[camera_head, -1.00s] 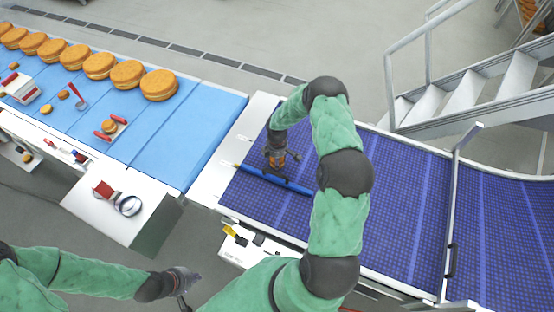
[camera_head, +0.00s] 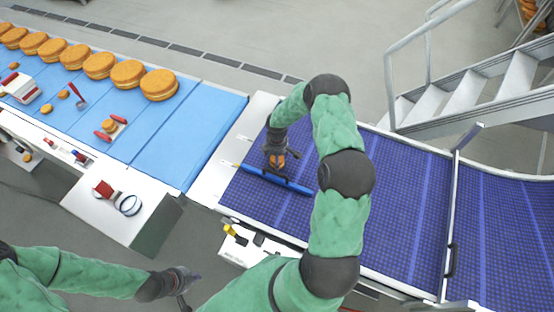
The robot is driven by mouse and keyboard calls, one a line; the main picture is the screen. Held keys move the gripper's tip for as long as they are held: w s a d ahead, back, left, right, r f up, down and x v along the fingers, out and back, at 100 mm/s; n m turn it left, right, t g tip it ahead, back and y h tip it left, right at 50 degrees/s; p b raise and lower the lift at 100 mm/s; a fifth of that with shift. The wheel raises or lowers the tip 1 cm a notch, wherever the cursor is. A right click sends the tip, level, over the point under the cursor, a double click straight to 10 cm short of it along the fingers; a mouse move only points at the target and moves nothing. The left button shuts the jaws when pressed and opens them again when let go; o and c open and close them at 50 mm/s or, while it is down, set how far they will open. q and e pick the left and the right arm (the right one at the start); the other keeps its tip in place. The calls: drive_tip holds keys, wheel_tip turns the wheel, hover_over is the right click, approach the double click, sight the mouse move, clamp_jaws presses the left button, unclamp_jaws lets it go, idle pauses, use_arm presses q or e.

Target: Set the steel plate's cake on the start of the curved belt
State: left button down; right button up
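A small orange-brown cake (camera_head: 109,126) sits between two red pieces on a light metal piece on the pale blue belt; I cannot tell for sure whether this is the steel plate. The start of the dark blue curved belt (camera_head: 390,190) lies at the centre right. My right gripper (camera_head: 281,170) points down low over that start, beside a blue bar. Some orange shows at its fingers; I cannot tell whether it is a cake or part of the gripper. My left gripper (camera_head: 190,292) hangs at the lower left, away from the belts, empty, its fingers seemingly apart.
A blue bar (camera_head: 272,179) lies across the belt start. Several large round cakes (camera_head: 159,85) line the far side of the pale blue belt (camera_head: 190,130). A white control box (camera_head: 120,200) stands in front. Metal steps (camera_head: 480,95) rise behind the curved belt, whose right part is clear.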

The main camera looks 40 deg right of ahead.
wheel_tip(320, 180, up, 11)
drive_tip(key=shift+b, duration=0.35)
idle(0.4)
